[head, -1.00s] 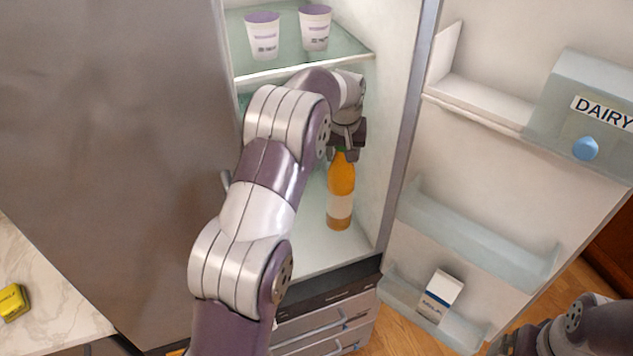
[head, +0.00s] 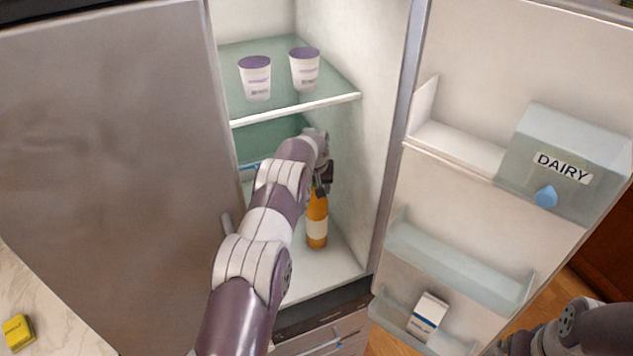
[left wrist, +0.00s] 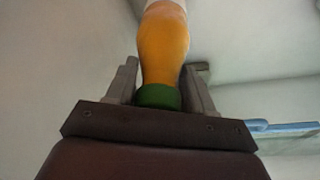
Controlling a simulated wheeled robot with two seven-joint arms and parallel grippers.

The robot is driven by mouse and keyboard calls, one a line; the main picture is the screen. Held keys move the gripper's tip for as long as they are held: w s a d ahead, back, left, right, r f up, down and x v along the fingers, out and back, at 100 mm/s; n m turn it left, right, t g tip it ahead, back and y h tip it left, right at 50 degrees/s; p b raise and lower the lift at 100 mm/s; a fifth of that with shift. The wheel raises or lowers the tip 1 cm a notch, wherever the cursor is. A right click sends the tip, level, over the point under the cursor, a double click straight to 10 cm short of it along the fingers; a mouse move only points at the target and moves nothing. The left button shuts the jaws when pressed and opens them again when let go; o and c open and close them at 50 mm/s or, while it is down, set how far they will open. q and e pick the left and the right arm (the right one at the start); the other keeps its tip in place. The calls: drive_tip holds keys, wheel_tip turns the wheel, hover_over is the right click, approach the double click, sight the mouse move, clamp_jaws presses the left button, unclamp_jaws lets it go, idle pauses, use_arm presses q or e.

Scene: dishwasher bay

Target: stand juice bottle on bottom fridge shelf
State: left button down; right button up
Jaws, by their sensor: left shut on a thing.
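The orange juice bottle (head: 317,222) with a pale label is upright inside the fridge, over the bottom shelf (head: 335,272). I cannot tell for sure whether its base touches the shelf. My left gripper (head: 321,186) is shut on the bottle's neck from above. In the left wrist view the bottle (left wrist: 164,48), with its green cap, is between the two fingers (left wrist: 160,92). My left arm hides part of the shelf to the left of the bottle. My right arm shows at the lower right, but its fingers are not in view.
Two white and purple cups (head: 255,80) (head: 304,70) stand on the glass shelf (head: 330,102) above. The open door at right holds a dairy box (head: 575,150) and a milk carton (head: 428,315). Bare shelf shows in front of the bottle. A yellow box (head: 18,331) lies on the counter at left.

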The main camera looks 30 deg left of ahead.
use_arm(q)
drive_tip(key=shift+w, duration=0.1)
drive_tip(key=shift+f, duration=0.15)
drive_tip(key=c, duration=0.7)
unclamp_jaws()
drive_tip(key=shift+f, duration=0.1)
drive_tip(key=o, duration=0.3)
